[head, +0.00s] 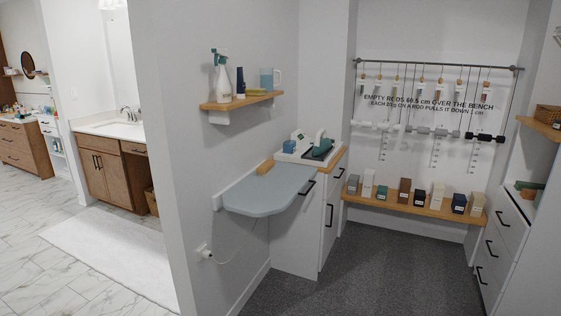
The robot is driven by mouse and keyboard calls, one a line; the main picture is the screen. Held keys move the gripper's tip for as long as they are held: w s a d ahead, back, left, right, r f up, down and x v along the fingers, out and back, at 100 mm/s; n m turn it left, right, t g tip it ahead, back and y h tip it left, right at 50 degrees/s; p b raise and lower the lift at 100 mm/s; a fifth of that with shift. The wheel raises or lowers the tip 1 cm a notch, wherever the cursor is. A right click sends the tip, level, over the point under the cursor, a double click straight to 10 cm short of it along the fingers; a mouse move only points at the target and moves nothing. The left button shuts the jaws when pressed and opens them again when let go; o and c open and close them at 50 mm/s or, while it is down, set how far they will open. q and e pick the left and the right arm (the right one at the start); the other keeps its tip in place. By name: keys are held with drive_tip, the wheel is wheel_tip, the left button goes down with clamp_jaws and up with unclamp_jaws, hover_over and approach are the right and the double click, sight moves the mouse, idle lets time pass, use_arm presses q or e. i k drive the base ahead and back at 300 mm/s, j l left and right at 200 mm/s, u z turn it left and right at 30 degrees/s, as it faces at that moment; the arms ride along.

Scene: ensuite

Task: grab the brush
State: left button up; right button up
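I cannot single out a brush with certainty. A small tan block-like item (265,168) lies at the back edge of the blue-grey ironing board (262,196); it might be a brush, but it is too small to tell. A narrow dark blue item (240,82) stands on the wooden wall shelf (228,105), between a spray bottle (221,78) and a light blue mug (267,79). Neither of my grippers is in view.
A white tray (290,157) with a dark green iron-like object sits on the cabinet behind the board. Several boxes stand on a low wooden bench (415,208) under a hanging rod (440,66). Drawers (494,240) stand right. The dark carpet (375,275) is clear.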

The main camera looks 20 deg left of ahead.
sight(268, 167)
drive_tip(key=i+j+u, duration=0.15)
drive_tip(key=i+u, duration=0.6)
drive_tip(key=i, duration=0.25)
drive_tip(key=i+l+u, duration=0.2)
drive_tip(key=i+u, duration=0.2)
drive_tip(key=i, duration=0.1)
